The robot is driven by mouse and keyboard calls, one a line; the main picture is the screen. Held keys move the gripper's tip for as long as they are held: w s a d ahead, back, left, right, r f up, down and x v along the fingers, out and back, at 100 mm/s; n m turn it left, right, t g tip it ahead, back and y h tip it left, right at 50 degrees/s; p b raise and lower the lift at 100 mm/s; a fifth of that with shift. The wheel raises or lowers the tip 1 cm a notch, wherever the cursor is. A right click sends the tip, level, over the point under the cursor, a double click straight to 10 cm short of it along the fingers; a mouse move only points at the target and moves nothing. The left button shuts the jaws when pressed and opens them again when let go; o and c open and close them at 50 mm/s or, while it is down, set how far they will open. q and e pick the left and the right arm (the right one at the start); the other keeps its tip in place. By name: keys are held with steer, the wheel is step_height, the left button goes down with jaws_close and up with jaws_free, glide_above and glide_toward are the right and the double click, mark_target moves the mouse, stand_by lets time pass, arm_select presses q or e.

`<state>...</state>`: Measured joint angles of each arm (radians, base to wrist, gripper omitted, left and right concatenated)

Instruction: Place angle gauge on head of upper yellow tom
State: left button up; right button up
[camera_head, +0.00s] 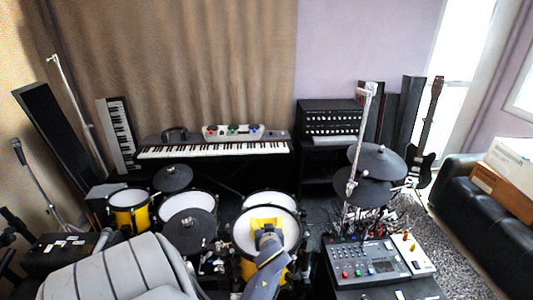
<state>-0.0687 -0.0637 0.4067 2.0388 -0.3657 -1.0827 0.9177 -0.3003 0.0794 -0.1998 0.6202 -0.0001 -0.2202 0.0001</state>
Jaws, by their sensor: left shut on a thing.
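The yellow angle gauge (264,222) shows over the white head of the near middle yellow drum (242,236). My left gripper (267,235) is shut on the gauge and hides part of it and of the drum head. I cannot tell whether the gauge touches the head. Another white drum head (270,199) lies just behind. A yellow-shelled tom (128,206) with a white head stands at the left. I cannot tell which drum the task calls the upper yellow tom. My right gripper is not in view.
Dark pads (190,231) and a white drum (187,203) stand to the left. A tall metal stand (359,145) and dark cymbals (376,163) are at the right. A mixer (372,262) is at the lower right. A keyboard (213,149) is behind.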

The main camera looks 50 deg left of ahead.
arm_select(q)
steer(key=shift+f, duration=0.1)
steer(key=o, duration=1.3)
steer(key=shift+c, duration=0.2)
steer(key=shift+v, duration=2.8)
